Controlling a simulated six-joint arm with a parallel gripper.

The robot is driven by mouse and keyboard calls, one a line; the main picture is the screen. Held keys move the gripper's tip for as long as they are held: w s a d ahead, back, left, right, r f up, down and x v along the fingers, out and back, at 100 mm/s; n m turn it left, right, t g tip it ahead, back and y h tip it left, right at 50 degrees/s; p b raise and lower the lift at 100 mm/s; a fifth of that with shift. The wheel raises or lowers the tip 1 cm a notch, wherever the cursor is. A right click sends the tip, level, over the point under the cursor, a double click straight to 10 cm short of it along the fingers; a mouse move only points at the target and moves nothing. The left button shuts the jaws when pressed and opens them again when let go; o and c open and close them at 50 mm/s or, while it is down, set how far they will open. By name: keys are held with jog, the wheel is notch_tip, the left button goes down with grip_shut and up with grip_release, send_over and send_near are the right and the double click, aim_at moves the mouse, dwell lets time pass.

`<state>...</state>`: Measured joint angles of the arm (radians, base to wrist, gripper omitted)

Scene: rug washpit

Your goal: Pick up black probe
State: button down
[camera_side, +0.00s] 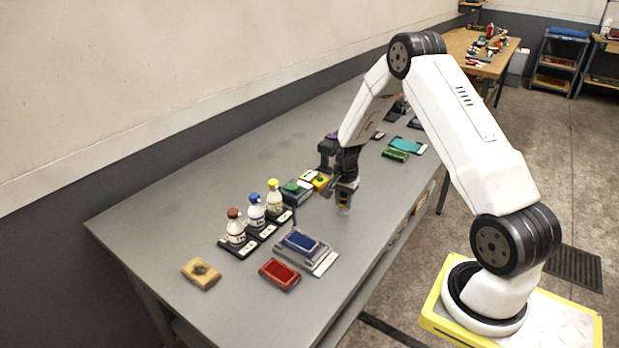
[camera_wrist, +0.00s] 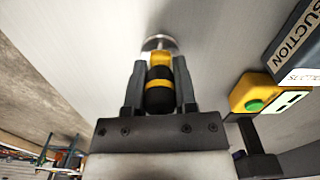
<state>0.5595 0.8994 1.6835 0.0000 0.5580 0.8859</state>
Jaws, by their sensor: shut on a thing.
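The black probe (camera_wrist: 160,95) has a dark body with yellow bands and a pale, shiny round end (camera_wrist: 160,43), seen in the wrist view. My gripper (camera_wrist: 160,68) is shut on it, one finger on each side of its body. In the side view my gripper (camera_side: 343,190) points down over the middle of the grey table (camera_side: 190,215). There the probe is mostly hidden by the fingers, and its pale end shows just below them, at or very near the tabletop. I cannot tell whether it touches.
A yellow button box (camera_side: 317,179) and a grey suction box (camera_side: 296,191) stand close left of my gripper. Green and teal items (camera_side: 408,145) lie farther back.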

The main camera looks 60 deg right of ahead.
jog(key=shift+r, duration=0.15)
jog(key=shift+r, duration=1.45)
jog(key=s+a+r, duration=0.6)
jog(key=s+r, duration=0.3)
jog(key=s, duration=0.3)
jog(key=shift+s+r, duration=0.3)
jog(key=shift+r, duration=0.05)
jog(key=shift+w+a, duration=0.15)
jog(key=shift+a, duration=0.05)
jog(key=w+a+f, duration=0.1)
jog(key=w+a, duration=1.1)
jog(key=a, duration=0.1)
jog(key=shift+w+a+f, duration=0.2)
jog(key=shift+a+f, duration=0.1)
jog(key=shift+a, duration=0.1)
